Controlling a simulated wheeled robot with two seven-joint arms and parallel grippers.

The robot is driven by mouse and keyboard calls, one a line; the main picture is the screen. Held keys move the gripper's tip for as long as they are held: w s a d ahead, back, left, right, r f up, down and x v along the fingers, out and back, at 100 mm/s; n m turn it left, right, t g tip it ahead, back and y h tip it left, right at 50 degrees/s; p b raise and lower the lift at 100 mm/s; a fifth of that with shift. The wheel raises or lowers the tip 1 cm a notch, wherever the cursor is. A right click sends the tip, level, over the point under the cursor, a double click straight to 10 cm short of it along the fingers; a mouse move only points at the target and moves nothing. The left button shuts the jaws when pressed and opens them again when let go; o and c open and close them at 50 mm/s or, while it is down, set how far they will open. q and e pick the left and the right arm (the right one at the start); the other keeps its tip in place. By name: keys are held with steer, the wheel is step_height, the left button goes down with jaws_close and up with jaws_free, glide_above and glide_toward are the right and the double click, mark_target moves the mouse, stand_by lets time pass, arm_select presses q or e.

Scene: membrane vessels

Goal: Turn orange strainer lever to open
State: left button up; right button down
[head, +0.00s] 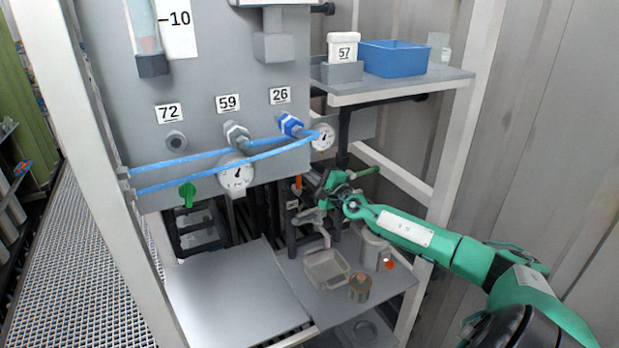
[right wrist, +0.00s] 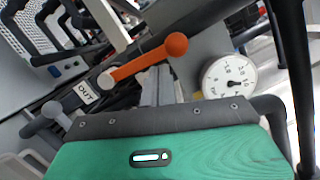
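The orange strainer lever (right wrist: 150,58) shows large in the right wrist view. It slants from a pale pivot end at lower left up to a round orange knob at upper right. In the head view a small part of the orange lever (head: 298,182) shows behind the panel's lower edge. My right gripper (right wrist: 160,72) has its grey fingertips close to the lever's lower side, about mid-length. The fingers look close together; I cannot tell whether they touch or hold the lever. My left gripper is not in view.
A pressure gauge (right wrist: 229,76) is right of the lever, and an "OUT" label (right wrist: 85,91) is at left. Dark pipes crowd the area. In the head view, blue hoses (head: 220,157) cross the panel, a green valve handle (head: 187,193) hangs below, and a tray (head: 326,268) sits on the lower shelf.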

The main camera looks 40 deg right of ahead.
steer(key=shift+a+r, duration=0.1)
steer(key=shift+a, duration=0.15)
stand_by(0.6)
steer(key=s+d+b, duration=0.4)
steer(key=s+b, duration=0.1)
steer(key=s, duration=0.5)
steer(key=shift+s, duration=0.4)
stand_by(0.7)
